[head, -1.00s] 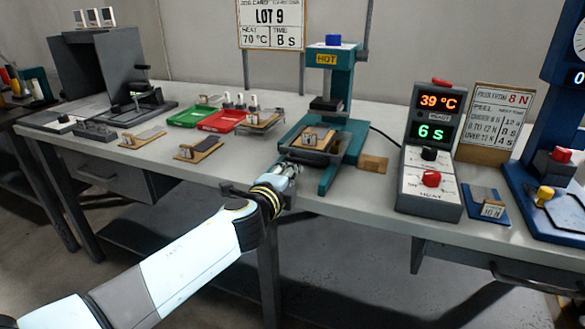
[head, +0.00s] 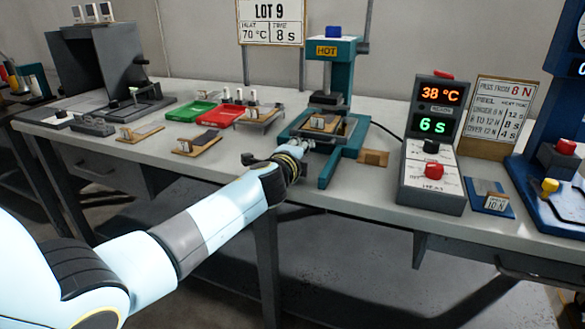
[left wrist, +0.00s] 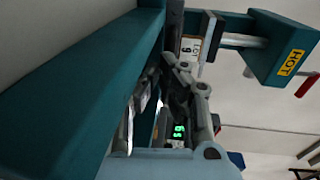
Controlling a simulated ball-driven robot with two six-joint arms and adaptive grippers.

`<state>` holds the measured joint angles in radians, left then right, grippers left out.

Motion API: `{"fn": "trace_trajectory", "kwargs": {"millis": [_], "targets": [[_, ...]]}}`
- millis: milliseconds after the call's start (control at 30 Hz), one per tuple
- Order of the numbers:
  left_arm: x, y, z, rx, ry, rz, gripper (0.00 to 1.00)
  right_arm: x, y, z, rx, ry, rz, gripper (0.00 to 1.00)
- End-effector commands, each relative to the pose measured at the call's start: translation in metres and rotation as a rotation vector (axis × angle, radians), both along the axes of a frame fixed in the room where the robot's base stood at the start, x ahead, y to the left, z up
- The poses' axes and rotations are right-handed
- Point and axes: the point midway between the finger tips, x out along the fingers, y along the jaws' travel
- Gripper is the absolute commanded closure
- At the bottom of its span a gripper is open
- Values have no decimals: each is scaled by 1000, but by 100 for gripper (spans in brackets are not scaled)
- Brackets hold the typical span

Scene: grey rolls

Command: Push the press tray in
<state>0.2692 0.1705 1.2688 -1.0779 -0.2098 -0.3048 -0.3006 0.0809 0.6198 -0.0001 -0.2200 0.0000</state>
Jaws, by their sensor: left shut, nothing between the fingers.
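The press (head: 345,80) is a teal frame with a yellow HOT label and a blue top. Its dark press tray (head: 318,133) sits low between the teal base rails, under the dark press head, and carries a tan piece with a small label (head: 322,122). My left gripper (head: 306,143) is shut and empty at the tray's front left side; whether it touches the tray I cannot tell. In the left wrist view my left gripper (left wrist: 185,80) shows beside a teal beam of the press. My right gripper is not in view.
A control box (head: 433,145) reading 38 °C and 6 s stands right of the press. Green (head: 190,114) and red (head: 222,115) trays and tan boards lie to the left. A small tan block (head: 373,158) lies right of the press base. The table front edge is close.

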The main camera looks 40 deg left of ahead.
Motion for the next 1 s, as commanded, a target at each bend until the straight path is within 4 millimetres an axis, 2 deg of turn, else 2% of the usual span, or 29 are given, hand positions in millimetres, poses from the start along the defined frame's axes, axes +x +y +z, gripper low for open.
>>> {"fn": "trace_trajectory", "kwargs": {"millis": [333,467,567,900,1000], "targets": [[4,1,1,1,0,1,100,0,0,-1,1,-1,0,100],[-1,0,1,2,1,1,100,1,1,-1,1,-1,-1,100],[-12,-2,2,0,0,1,100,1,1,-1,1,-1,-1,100],[-83,-21,11,1,2,-1,100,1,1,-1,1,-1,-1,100],[-98,-25,14,0,2,0,100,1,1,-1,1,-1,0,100]]}}
